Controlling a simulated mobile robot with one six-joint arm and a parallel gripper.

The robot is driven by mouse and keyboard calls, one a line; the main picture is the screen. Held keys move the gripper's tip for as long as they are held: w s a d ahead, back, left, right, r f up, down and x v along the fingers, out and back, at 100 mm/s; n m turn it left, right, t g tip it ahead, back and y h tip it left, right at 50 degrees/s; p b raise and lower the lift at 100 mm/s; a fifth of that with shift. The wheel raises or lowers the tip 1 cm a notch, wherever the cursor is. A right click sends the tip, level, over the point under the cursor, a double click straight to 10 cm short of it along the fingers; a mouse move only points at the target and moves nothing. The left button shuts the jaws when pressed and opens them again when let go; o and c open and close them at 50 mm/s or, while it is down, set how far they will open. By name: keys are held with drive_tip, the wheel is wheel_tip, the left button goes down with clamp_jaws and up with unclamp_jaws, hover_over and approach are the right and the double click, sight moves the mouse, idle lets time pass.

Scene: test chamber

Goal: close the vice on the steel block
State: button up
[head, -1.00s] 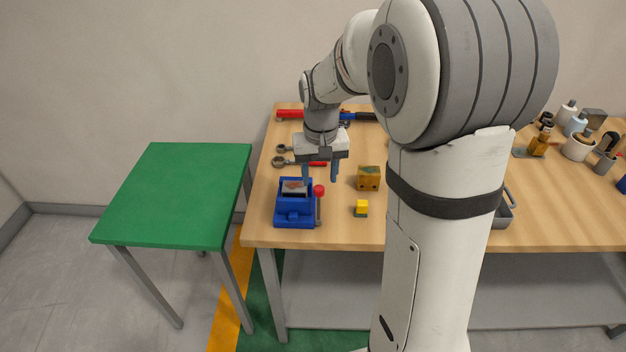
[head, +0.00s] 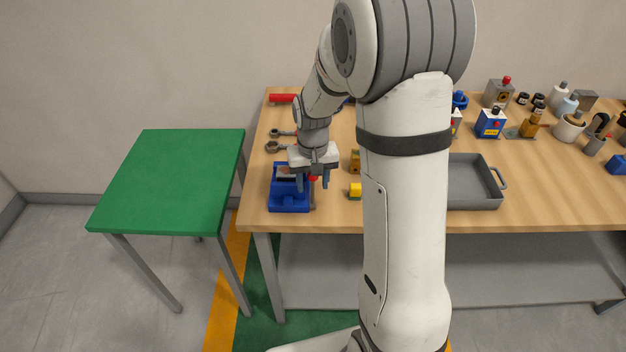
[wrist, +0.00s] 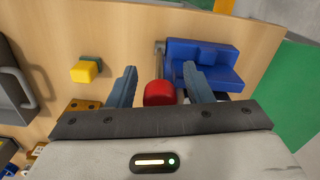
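The blue vice (head: 289,202) stands near the front left corner of the wooden table. A small part of the steel block (head: 286,171) shows in it, mostly covered by my gripper. The vice (wrist: 222,72) is at the upper right in the wrist view. Its handle ends in a red knob (wrist: 159,93), which also shows in the head view (head: 313,178). My gripper (head: 312,185) is low beside the vice, fingers pointing down. In the wrist view my gripper (wrist: 160,85) is open, one finger on each side of the red knob, with gaps visible.
A yellow-and-green block (head: 355,190) and a brown block (head: 355,160) lie right of my gripper. A grey tray (head: 474,203) is further right. Wrenches (head: 277,147) lie behind the vice. A green table (head: 170,180) stands to the left, with a gap between.

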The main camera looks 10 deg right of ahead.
clamp_jaws()
